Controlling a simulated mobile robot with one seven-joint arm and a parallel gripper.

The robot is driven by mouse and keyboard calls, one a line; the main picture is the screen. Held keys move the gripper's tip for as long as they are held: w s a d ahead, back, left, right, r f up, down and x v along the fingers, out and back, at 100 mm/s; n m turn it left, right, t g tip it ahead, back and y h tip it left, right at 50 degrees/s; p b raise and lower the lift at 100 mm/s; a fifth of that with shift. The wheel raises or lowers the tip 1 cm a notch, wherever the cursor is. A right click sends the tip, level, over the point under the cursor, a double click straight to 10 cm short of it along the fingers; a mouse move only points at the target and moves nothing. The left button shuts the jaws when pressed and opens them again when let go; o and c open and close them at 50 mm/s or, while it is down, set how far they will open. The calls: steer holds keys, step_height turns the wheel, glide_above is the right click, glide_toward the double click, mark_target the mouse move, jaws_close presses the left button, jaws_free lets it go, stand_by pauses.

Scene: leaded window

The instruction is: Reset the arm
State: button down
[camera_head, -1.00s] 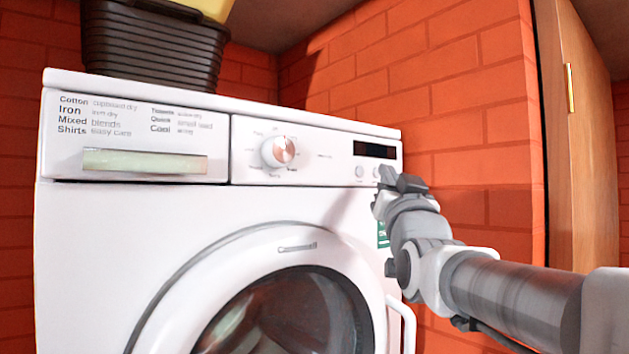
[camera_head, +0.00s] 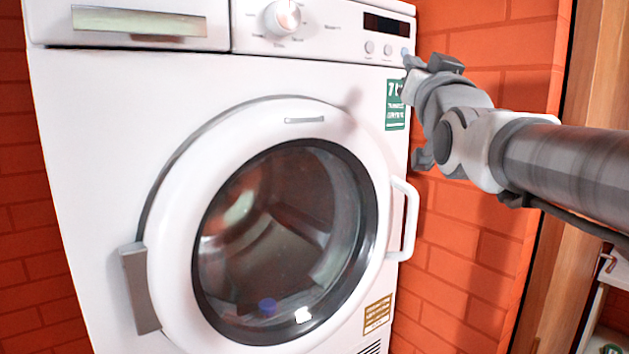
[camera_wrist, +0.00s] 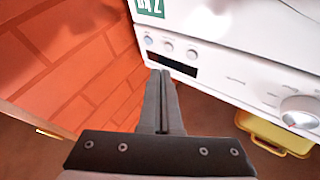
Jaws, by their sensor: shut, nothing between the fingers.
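My gripper (camera_wrist: 161,88) shows in the wrist view with its two dark fingers shut together and nothing between them. Its tips are close to the dark display and buttons of the washing machine's (camera_wrist: 240,45) front panel; I cannot tell whether they touch. In the head view my arm reaches in from the right, and the wrist part is beside the machine's upper right front edge. The fingers are mostly hidden there. The white washing machine (camera_head: 110,130) has its round door (camera_head: 160,230) shut, with a white handle (camera_head: 408,220) on the door's right side.
A round dial (camera_head: 283,17) and a drawer (camera_head: 140,22) are on the machine's panel. An orange brick wall (camera_head: 470,240) stands close on the right, then a wooden door frame (camera_head: 560,270). A yellow container (camera_wrist: 280,135) shows in the wrist view. Space before the machine looks clear.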

steer(key=s+f+n+g, duration=0.1)
steer(key=s+f+g, duration=0.15)
steer(key=f, duration=0.45)
steer(key=s+f+g, duration=0.1)
steer(key=f+g, duration=0.2)
steer(key=f, duration=0.4)
steer(key=s+f+n+g, duration=0.1)
steer(key=s+f+g, duration=0.4)
steer(key=s+f, duration=0.5)
steer(key=s+a+f+g, duration=0.1)
steer(key=s+f+g, duration=0.5)
steer(key=s+f, duration=0.4)
step_height(320, 180, down, 6)
steer(key=shift+s+r+n, duration=0.15)
steer(key=shift+s+n, duration=0.15)
steer(key=shift+n, duration=0.1)
